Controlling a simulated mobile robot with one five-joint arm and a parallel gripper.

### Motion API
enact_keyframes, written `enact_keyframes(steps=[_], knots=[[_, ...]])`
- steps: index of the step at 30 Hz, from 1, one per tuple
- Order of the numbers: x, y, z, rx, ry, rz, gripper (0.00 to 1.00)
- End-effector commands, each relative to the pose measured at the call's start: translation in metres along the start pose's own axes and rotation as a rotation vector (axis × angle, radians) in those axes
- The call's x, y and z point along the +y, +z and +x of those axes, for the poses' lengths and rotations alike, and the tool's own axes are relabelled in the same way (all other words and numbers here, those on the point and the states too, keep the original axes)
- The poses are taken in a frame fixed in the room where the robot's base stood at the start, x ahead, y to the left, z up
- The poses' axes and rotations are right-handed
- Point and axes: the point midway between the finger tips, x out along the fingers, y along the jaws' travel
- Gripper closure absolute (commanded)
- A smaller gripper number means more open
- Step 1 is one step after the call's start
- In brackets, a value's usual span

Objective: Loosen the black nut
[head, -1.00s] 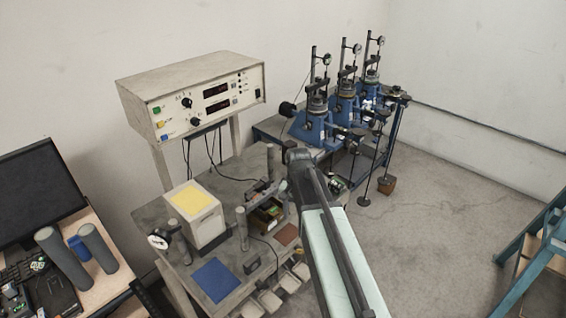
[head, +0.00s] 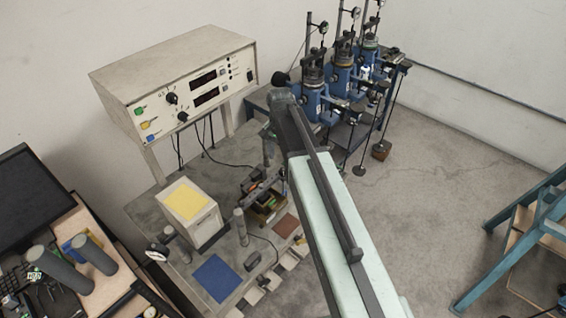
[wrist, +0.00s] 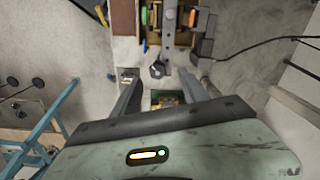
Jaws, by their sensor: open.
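A small dark six-sided piece (wrist: 157,70), which looks like the black nut, shows in the wrist view beside a grey bar (wrist: 167,42). My gripper (wrist: 160,76) is open and empty. Its two fingers are wide apart, and in the picture the dark piece lies between their tips. I cannot tell how far below the fingers it is. In the head view my arm covers the gripper, and I cannot make out the nut there.
The grey workbench (head: 150,215) carries a white box with a yellow top (head: 188,208), a blue mat (head: 216,278) and an open parts box (head: 266,205). A meter cabinet (head: 180,90) and blue machines (head: 312,102) stand behind.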

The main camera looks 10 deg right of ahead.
Motion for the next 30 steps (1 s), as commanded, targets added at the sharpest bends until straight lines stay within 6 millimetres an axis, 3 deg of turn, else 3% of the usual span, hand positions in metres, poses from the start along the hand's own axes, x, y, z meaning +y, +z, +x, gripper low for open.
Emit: enact_keyframes(steps=[5, 18, 27, 30], knots=[[0.008, -0.006, 0.011, 0.0, 0.0, 0.016, 0.48], [0.015, -0.011, 0.078, 0.0, 0.0, 0.028, 0.48], [0.015, -0.011, 0.078, 0.0, 0.0, 0.029, 0.48], [0.015, -0.011, 0.078, 0.0, 0.0, 0.029, 0.73]])
